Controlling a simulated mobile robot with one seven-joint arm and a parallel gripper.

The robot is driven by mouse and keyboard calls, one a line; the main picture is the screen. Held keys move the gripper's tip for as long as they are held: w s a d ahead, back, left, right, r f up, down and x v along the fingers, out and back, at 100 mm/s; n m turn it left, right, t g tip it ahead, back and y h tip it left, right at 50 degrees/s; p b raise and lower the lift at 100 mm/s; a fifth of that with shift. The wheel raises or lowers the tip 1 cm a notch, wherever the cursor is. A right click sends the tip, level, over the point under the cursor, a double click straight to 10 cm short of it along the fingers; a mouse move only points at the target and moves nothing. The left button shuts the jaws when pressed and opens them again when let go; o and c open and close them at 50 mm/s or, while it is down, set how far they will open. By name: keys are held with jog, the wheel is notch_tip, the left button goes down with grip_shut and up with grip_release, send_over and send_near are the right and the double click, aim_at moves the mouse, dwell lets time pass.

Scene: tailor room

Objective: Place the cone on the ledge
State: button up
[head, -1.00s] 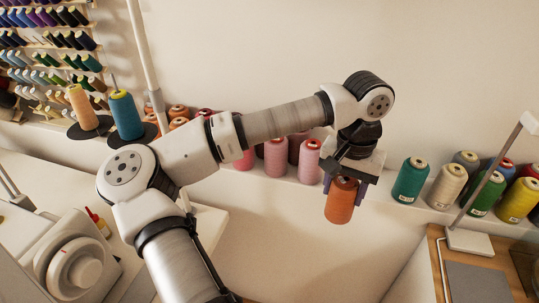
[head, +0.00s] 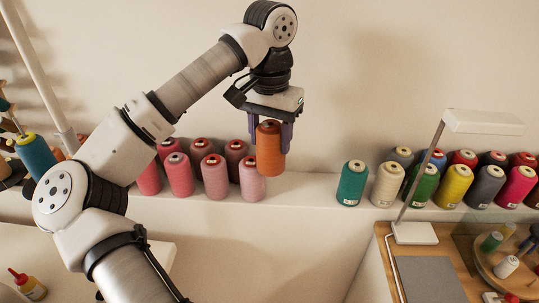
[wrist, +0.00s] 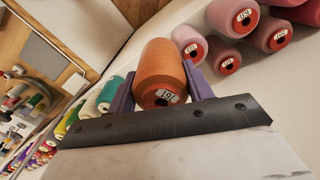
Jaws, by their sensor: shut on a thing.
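The orange thread cone (head: 270,150) is upright between the purple fingers of my gripper (head: 271,135). My gripper is shut on it. In the head view the cone shows at the ledge, just right of the pink cones; I cannot tell whether its base touches the ledge. The wrist view shows the same cone (wrist: 160,68) with its labelled end facing the camera. The ledge (head: 310,190) is a pale shelf along the wall, with a bare stretch between the pink cones and the teal cone.
Several pink cones (head: 215,176) stand left of my gripper. A teal cone (head: 352,184), a cream cone (head: 386,185) and several other coloured cones stand to the right. A white lamp (head: 414,232) stands on the wooden table (head: 383,240) in front of the ledge.

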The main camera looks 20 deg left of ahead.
jog(key=w+a+p, duration=0.1)
jog(key=w, duration=0.6)
jog(key=f+p, duration=0.1)
jog(key=f, duration=0.4)
jog(key=f+p, duration=0.1)
jog(key=f, duration=0.5)
jog(key=shift+s+a+f+p, duration=0.15)
jog(key=shift+s+p, duration=0.05)
jog(key=shift+p, duration=0.1)
jog(key=shift+f, duration=0.1)
jog(key=shift+f+b, duration=0.25)
jog(key=shift+b, duration=0.1)
jog(key=o, duration=1.1)
jog(key=shift+r, duration=0.15)
